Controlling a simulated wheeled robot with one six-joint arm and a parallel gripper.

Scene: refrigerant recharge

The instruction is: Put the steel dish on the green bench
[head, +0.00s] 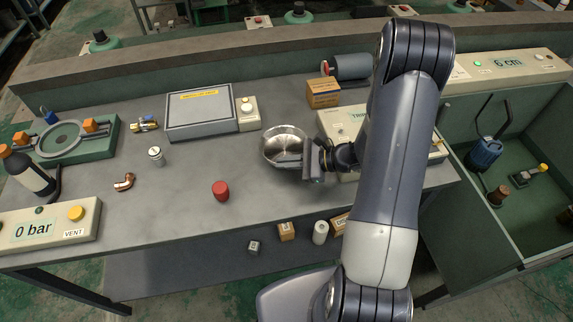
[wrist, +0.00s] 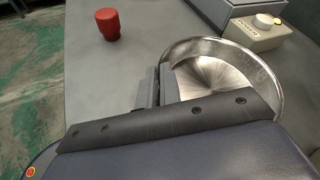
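The steel dish (head: 283,141) is a shiny round shallow bowl over the grey-topped bench (head: 200,180), left of my arm. It also fills the upper right of the wrist view (wrist: 215,80). My gripper (head: 309,161) is at the dish's near right side in the head view. In the wrist view its fingers (wrist: 158,88) are close together with the dish rim between them. Whether the dish touches the bench top is unclear. The bench has a green back panel; a green-walled open box (head: 520,180) is at the right. Which one is the green bench is unclear.
A red cap (head: 220,191) stands left of the dish, and a grey case (head: 200,114) behind it. A cardboard box (head: 323,92) and a cream console (head: 350,122) are nearby. A "0 bar" panel (head: 50,226) is at the left.

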